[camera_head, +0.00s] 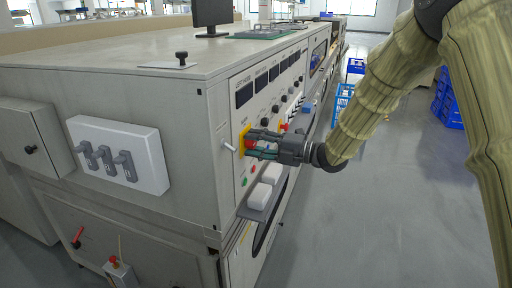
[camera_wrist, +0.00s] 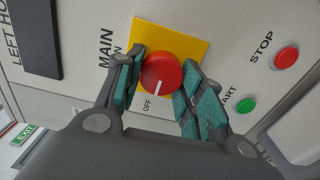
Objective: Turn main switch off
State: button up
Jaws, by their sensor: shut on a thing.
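The main switch is a round red knob (camera_wrist: 161,73) on a yellow plate (camera_wrist: 181,38), labelled MAIN, with ON and OFF marks beside it. Its white pointer line points toward the OFF mark in the wrist view. My gripper (camera_wrist: 160,82) has its teal-padded fingers on either side of the knob, shut on it. In the head view, my gripper (camera_head: 256,145) reaches from the right to the yellow plate (camera_head: 244,139) on the panel's near end. The fingers largely hide the knob there.
A red STOP button (camera_wrist: 286,57) and a green START button (camera_wrist: 246,105) sit beside the switch. White blocks (camera_head: 259,196) rest on a ledge below. Floor to the right is open, with blue crates (camera_head: 448,100) farther back.

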dwell(0.3)
jog(key=o, duration=1)
jog(key=v, duration=1.2)
